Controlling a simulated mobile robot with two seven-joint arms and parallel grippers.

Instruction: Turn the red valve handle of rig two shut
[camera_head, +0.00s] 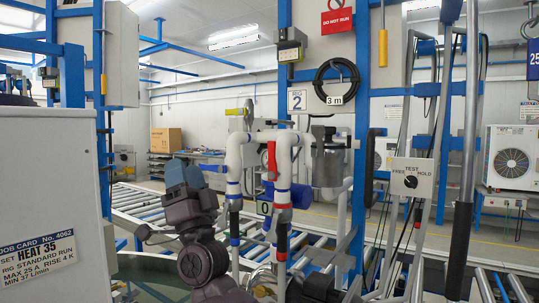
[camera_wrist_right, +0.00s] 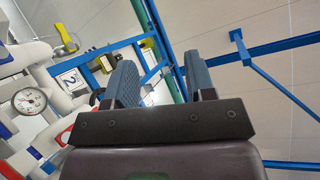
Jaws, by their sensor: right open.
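The rig two sign (camera_head: 297,100) is on a blue post, and it also shows in the wrist view (camera_wrist_right: 70,78). Below it stand white pipes (camera_head: 233,165) with red and blue bands. A red handle (camera_head: 271,160) stands upright between the two pipes. My right gripper (camera_head: 193,174) is left of the pipes, pointing upward, apart from the handle. In the wrist view its two blue-grey fingers (camera_wrist_right: 160,85) are spread with nothing between them. Red parts (camera_wrist_right: 65,137) show at the lower left there; I cannot tell which is the handle. My left gripper is not in view.
A job card panel (camera_head: 50,215) fills the left side. Roller conveyors (camera_head: 140,205) run behind. A pressure gauge (camera_wrist_right: 30,100) is at the wrist view's left.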

